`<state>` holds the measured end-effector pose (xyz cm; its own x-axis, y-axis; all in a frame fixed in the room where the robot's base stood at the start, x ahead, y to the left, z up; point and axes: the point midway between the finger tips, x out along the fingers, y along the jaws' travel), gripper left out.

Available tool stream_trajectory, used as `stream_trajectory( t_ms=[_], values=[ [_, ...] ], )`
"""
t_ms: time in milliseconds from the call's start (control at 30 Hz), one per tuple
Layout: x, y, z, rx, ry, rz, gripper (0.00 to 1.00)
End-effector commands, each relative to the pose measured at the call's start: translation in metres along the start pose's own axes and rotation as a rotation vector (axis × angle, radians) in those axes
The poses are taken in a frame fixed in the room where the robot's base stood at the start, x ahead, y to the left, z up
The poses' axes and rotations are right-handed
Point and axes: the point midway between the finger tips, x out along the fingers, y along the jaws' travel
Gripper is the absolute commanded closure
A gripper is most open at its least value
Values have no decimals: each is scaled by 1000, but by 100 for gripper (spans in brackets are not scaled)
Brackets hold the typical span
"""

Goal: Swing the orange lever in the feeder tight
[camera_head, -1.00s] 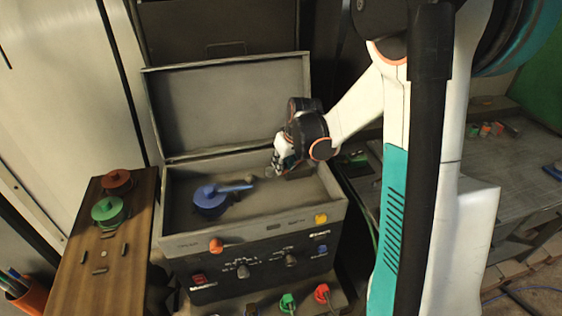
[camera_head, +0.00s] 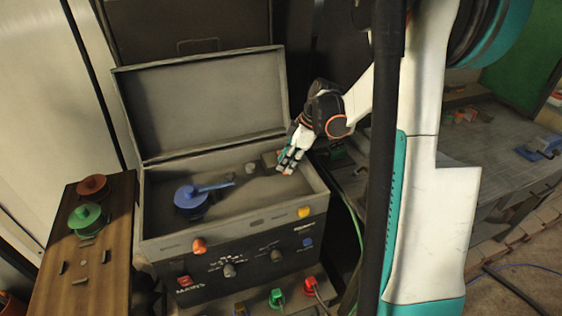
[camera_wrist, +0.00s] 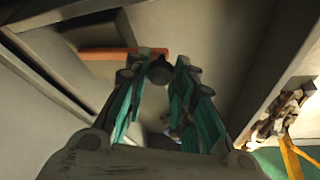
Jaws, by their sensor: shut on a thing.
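The feeder is a grey open-lidded box (camera_head: 160,222). My gripper (camera_head: 287,166) is inside it, close to its right wall. In the wrist view the orange lever (camera_wrist: 108,53) shows as a straight orange bar, its right end at the fingertips. My gripper (camera_wrist: 160,72) is shut on the orange lever there, with a dark round part between the tips. The fingers hide the contact. In the head view my gripper and arm cover most of the lever. A blue disc with a handle (camera_head: 190,196) lies in the left of the box.
The open lid (camera_head: 200,105) stands at the back. A control panel (camera_head: 235,260) with coloured knobs is on the box's front. A wooden stand (camera_head: 80,270) with a red disc (camera_head: 92,185) and a green disc (camera_head: 86,217) is at left. A grey workbench (camera_head: 500,165) is at right.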

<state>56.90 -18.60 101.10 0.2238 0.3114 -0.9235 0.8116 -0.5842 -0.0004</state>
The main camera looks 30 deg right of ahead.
Motion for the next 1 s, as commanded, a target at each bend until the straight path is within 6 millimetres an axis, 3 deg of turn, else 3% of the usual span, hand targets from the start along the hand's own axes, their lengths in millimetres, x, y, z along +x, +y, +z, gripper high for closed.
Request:
stream_trajectory(
  t_ms=[333, 900, 933, 1000],
  values=[
    [-4, 5, 11, -137, -1, -57, 100],
    [-5, 7, 14, -164, -2, -67, 100],
    [-5, 7, 14, -164, -2, -67, 72],
    [-5, 7, 14, -164, -2, -67, 56]
  ],
)
